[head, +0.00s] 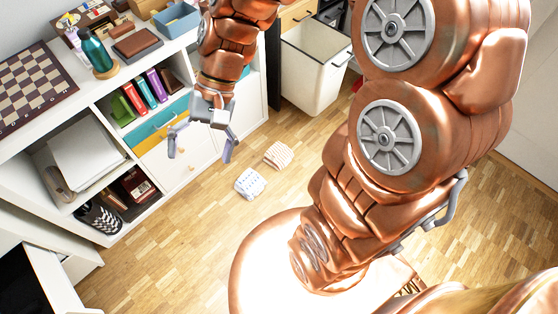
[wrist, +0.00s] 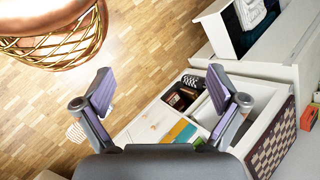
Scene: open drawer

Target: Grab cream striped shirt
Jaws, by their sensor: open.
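The cream striped shirt (head: 278,155) lies folded on the wooden floor in the head view. In the wrist view a small part of a pale striped cloth (wrist: 74,133) shows at the left, partly hidden behind a finger; I take it to be this shirt. My gripper (head: 200,150) is open and empty, its fingers pointing down. In the head view it appears left of the shirt, in front of the shelf unit, apart from the shirt. It also shows in the wrist view (wrist: 160,82) with its fingers wide apart.
A folded white and blue patterned cloth (head: 250,184) lies on the floor close to the shirt. The white shelf unit (head: 92,104) with books and drawers stands at the left. A white bin (head: 313,67) stands behind. Floor around the cloths is clear.

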